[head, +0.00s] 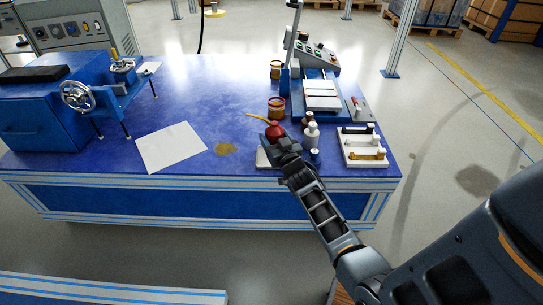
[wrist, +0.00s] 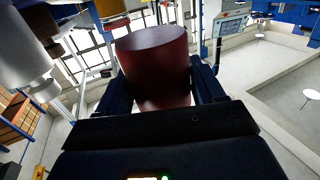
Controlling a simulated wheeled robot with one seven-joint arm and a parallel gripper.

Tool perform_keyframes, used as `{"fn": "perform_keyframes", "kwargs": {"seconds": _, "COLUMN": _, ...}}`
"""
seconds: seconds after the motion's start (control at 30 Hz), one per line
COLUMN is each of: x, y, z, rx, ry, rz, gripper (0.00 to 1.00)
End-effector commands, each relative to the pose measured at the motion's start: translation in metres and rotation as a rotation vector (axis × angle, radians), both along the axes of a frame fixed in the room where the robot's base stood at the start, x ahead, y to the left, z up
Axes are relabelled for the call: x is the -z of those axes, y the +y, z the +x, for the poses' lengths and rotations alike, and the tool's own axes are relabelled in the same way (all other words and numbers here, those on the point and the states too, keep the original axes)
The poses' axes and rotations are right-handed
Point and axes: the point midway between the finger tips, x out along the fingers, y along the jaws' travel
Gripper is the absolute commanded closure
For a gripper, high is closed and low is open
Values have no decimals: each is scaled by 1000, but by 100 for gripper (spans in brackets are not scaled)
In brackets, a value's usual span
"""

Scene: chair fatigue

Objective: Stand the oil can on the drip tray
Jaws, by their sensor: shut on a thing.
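The oil can (head: 274,131) is dark red with a thin yellow spout pointing left. My gripper (head: 283,146) is shut on it near the front edge of the blue table. In the wrist view the red body of the can (wrist: 155,62) stands between the two dark fingers (wrist: 152,95). A pale flat piece (head: 263,159), which looks like the drip tray, shows just below and left of the gripper, mostly hidden by it. I cannot tell whether the can touches it or is held above it.
Several bottles (head: 312,136) stand close to the right of my gripper. A white tray (head: 372,161) with small items lies further right. A brownish jar (head: 276,107) stands behind the can. A brown stain (head: 225,149) and a white sheet (head: 171,147) lie to the left.

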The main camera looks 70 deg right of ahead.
Motion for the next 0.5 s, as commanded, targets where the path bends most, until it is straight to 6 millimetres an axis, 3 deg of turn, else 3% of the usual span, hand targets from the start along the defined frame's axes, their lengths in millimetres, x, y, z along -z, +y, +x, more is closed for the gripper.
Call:
{"fn": "perform_keyframes", "kwargs": {"seconds": 0.27, "x": 8, "y": 4, "z": 10, "rx": -3, "ry": -2, "rz": -1, "gripper": 82}}
{"fn": "perform_keyframes", "kwargs": {"seconds": 0.5, "x": 38, "y": 4, "z": 10, "rx": -2, "ry": -1, "rz": 1, "gripper": 82}}
